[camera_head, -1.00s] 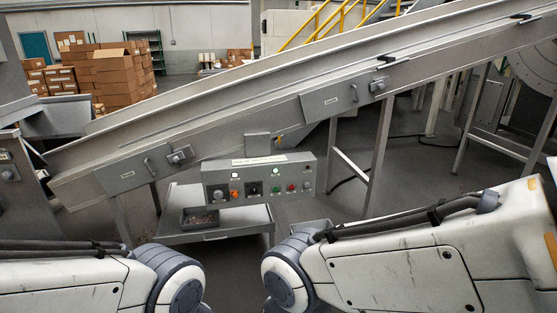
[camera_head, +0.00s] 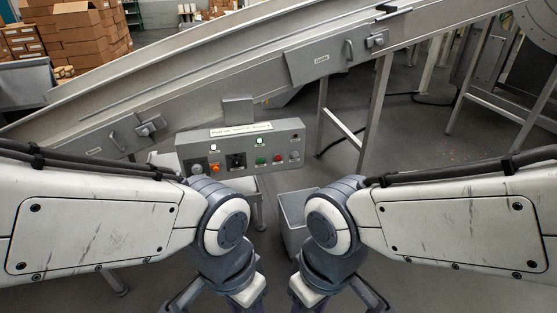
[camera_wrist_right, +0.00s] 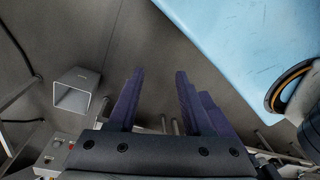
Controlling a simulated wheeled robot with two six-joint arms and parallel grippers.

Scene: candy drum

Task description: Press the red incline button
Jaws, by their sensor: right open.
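The grey control panel (camera_head: 240,148) hangs below the conveyor's side. On its face, a red button (camera_head: 277,159) sits between a green button (camera_head: 260,161) and a grey knob (camera_head: 294,156). My right gripper (camera_wrist_right: 160,95) is open and empty in the right wrist view, pointing over the floor. The panel's corner shows at the lower left there, apart from the fingers, with a small red spot (camera_wrist_right: 71,146) on it. In the head view both my arms come in below the panel, and their hands are cut off by the bottom edge. Neither hand touches the panel.
The inclined conveyor (camera_head: 320,55) runs up to the right behind the panel. A grey bin (camera_head: 297,215) stands on the floor between my arms; a bin-like box (camera_wrist_right: 75,90) shows in the wrist view. A conveyor leg (camera_head: 375,110) stands right of the panel.

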